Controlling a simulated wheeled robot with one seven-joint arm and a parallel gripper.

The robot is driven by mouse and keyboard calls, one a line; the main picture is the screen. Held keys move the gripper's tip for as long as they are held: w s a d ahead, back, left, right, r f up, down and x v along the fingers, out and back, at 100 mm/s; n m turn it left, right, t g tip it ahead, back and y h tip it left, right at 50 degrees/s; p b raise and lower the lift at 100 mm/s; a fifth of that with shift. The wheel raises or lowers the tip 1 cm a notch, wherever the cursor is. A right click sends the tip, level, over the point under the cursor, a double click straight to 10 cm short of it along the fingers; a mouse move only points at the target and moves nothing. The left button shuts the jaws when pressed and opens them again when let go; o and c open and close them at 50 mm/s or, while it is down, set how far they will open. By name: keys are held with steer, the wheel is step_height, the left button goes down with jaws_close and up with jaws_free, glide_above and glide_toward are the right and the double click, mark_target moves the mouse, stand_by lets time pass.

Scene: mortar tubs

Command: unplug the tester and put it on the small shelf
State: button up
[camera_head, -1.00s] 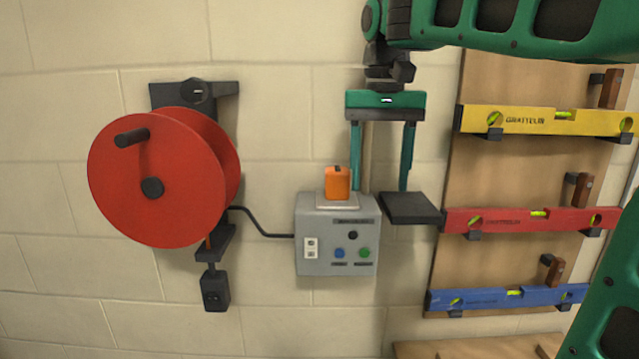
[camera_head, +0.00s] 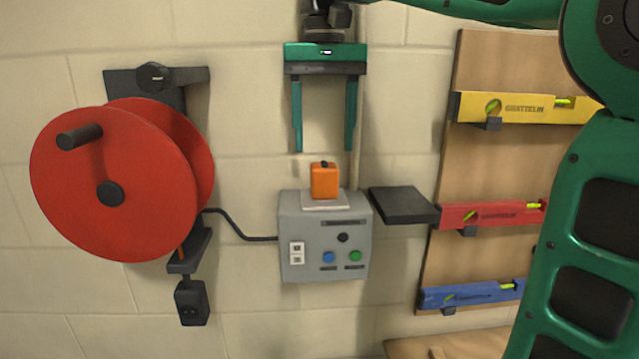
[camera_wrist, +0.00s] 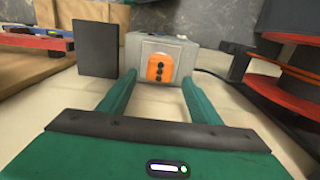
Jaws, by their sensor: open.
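The orange tester (camera_head: 324,181) stands upright on a pale plate on top of the grey control box (camera_head: 325,245). In the wrist view the tester (camera_wrist: 159,68) sits between and beyond my fingertips, with dark spots on its face. My gripper (camera_head: 325,150) is open, points down and hangs just above the tester, its two green fingers on either side of it in the head view. The fingers do not appear to touch it. The small black shelf (camera_head: 403,204) is fixed on the wall right of the box and is empty; it also shows in the wrist view (camera_wrist: 97,48).
A red cable reel (camera_head: 115,190) hangs on the left, with a black cable (camera_head: 240,228) running to the box. A black socket (camera_head: 191,302) hangs below it. A board at right holds yellow (camera_head: 520,107), red (camera_head: 490,214) and blue (camera_head: 470,294) levels.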

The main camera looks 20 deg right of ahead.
mark_target(324, 164)
steer(key=shift+f, duration=4.15)
jaws_close()
steer(key=shift+r, duration=3.05)
